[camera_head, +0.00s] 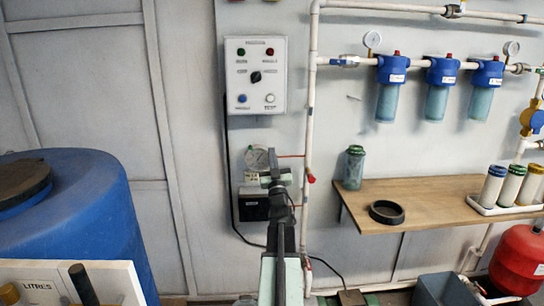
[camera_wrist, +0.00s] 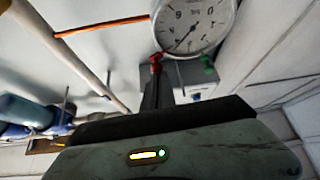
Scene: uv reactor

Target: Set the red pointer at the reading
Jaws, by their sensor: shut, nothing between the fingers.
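A round white dial gauge (camera_head: 257,158) with black figures hangs on the wall left of the white pipe. It is large at the top of the wrist view (camera_wrist: 195,22), cut off by the frame edge, with a dark needle; I cannot make out a red pointer on it. My gripper (camera_head: 275,180) is in front of the wall just below and right of the gauge, partly covering it. In the wrist view my shut, empty fingers (camera_wrist: 156,76) point up toward the dial's lower rim. A small red piece (camera_wrist: 156,60) shows at their tip; I cannot tell if they touch it.
A white board marked LITRES (camera_head: 110,280) stands at lower left by a blue tank (camera_head: 85,215). A control box (camera_head: 255,75) is above the gauge, and a black-fronted box (camera_head: 253,205) below. A wooden shelf (camera_head: 440,205) and blue-topped filters (camera_head: 437,85) are at right.

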